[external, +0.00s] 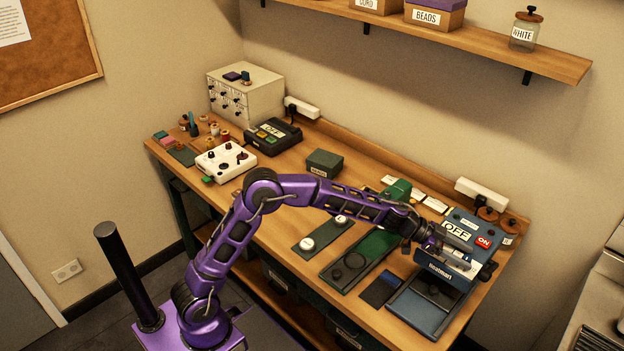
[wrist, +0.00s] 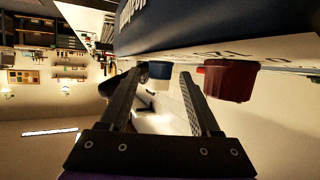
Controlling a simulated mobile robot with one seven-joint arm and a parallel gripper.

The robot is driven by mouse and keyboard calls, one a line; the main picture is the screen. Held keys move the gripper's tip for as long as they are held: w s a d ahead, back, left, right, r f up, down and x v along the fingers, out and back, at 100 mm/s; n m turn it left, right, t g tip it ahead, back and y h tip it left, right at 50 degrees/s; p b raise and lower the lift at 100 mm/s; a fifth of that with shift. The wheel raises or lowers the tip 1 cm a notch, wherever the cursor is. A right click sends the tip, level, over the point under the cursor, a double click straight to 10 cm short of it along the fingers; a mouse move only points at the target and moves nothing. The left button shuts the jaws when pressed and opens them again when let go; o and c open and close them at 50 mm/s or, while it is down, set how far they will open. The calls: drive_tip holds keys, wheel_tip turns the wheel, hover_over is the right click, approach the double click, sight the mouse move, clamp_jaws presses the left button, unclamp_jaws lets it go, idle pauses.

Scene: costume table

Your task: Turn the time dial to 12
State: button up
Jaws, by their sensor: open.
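A blue press (external: 430,307) with OFF and ON labels stands at the right end of the table. My gripper (external: 452,243) is at its upper part and hides some of its front panel. A dark red knob (wrist: 232,80) sits just outside the right finger. Neither knob's number is readable, and I cannot tell which is the time dial.
A power strip (external: 482,193) and small pots (external: 487,214) stand behind the press. A green press (external: 362,262) and a dark pad (external: 381,290) lie to its left. A white control box (external: 226,161) is farther left. A shelf (external: 480,45) hangs above.

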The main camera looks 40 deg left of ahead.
drive_tip(key=shift+a+r+m+g, duration=0.1)
drive_tip(key=shift+a+m+g, duration=0.1)
drive_tip(key=shift+m+g, duration=0.15)
drive_tip(key=b+v, duration=0.2)
drive_tip(key=v, duration=1.5)
drive_tip(key=w+a+r+m+t+p, duration=0.1)
drive_tip(key=w+r+t, duration=0.1)
drive_tip(key=r, duration=0.6)
drive_tip(key=w+a+r+m+t+y+p, duration=0.1)
drive_tip(key=a+r+t+p, duration=0.1)
drive_tip(key=r, duration=0.6)
drive_tip(key=shift+w+r+t, duration=0.3)
drive_tip(key=shift+w+t, duration=0.1)
drive_tip(key=shift+t, duration=0.05)
drive_tip(key=shift+a+m, duration=0.15)
drive_tip(key=shift+m, duration=0.1)
drive_tip(key=shift+o, duration=0.3)
